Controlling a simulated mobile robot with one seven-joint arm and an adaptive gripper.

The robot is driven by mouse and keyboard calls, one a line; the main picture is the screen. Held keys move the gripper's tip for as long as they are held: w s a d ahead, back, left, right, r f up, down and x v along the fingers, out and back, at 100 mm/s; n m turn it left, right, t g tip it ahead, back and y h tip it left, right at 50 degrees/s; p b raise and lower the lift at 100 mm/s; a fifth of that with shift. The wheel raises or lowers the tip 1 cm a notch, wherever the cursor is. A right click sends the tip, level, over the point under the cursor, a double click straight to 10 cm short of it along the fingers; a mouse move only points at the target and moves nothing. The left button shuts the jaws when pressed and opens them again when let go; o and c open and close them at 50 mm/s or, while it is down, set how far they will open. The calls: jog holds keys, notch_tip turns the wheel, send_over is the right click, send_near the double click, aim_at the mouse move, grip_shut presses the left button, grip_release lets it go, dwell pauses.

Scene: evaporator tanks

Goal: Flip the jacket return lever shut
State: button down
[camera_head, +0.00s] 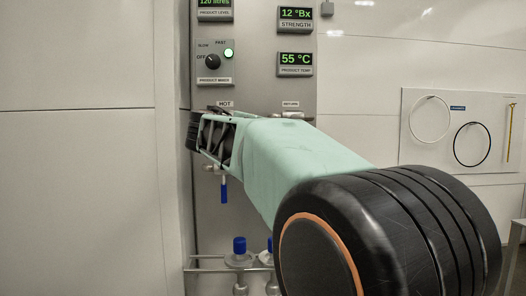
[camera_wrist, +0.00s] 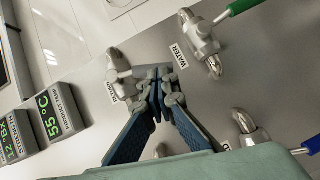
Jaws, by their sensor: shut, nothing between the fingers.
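The jacket return valve (camera_wrist: 117,62) is a silver fitting beside a label reading RETURN, left of centre in the wrist view. In the head view only its top edge (camera_head: 293,115) shows under the small label; my arm hides the rest. I cannot make out its lever, which is hidden behind my fingers or out of sight. My gripper (camera_wrist: 157,88) is shut and empty, with its tips right beside the valve. Whether they touch it I cannot tell.
A water valve (camera_wrist: 205,42) with a green lever (camera_wrist: 245,6) lies up and right of my gripper. Another valve (camera_wrist: 250,132) has a blue lever (camera_wrist: 312,145). A blue lever (camera_head: 224,190) hangs down in the head view. Displays (camera_head: 295,65) and a mixer knob (camera_head: 212,62) sit above.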

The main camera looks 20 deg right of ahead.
jog(key=shift+s+d+f+n+h+b, duration=0.15)
jog(key=shift+d+f+n+h+b, duration=0.4)
jog(key=shift+b, duration=0.7)
jog(key=shift+d+b, duration=0.3)
jog(key=shift+d, duration=0.1)
